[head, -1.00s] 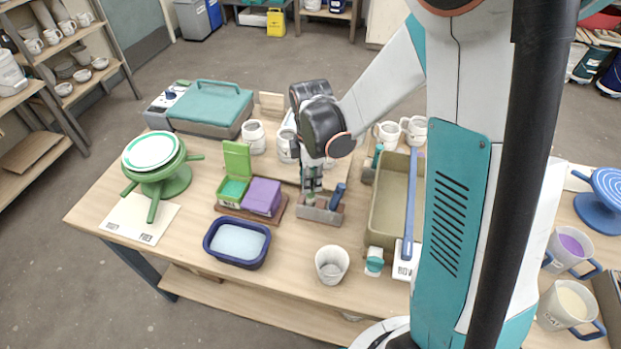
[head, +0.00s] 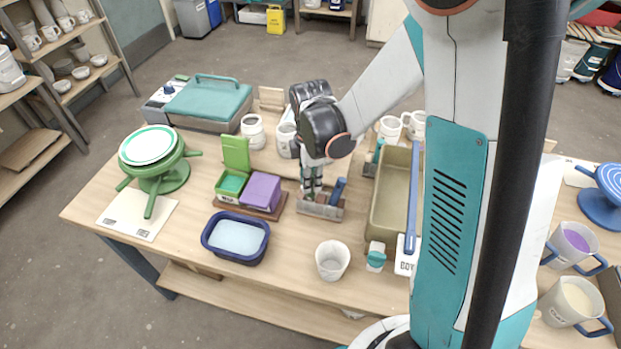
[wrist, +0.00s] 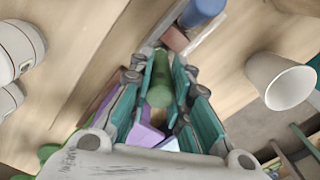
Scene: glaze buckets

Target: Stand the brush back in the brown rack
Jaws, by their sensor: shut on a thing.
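The brown rack (head: 322,209) is a low grey-brown block near the middle of the table, and part of it shows in the wrist view (wrist: 178,40). A blue handle (head: 338,190) stands in its right side and also shows in the wrist view (wrist: 203,10). My gripper (head: 312,188) points down over the rack's left side. In the wrist view its teal fingers (wrist: 165,95) are shut on the green brush handle (wrist: 160,78). The brush's lower end is hidden, so I cannot tell whether it sits in the rack.
A white cup (head: 332,260) stands in front of the rack. A tan tray (head: 388,222) is to the right. A purple block (head: 262,192), a green box (head: 235,155) and a blue basin (head: 236,257) are to the left. White jars (head: 253,131) stand behind.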

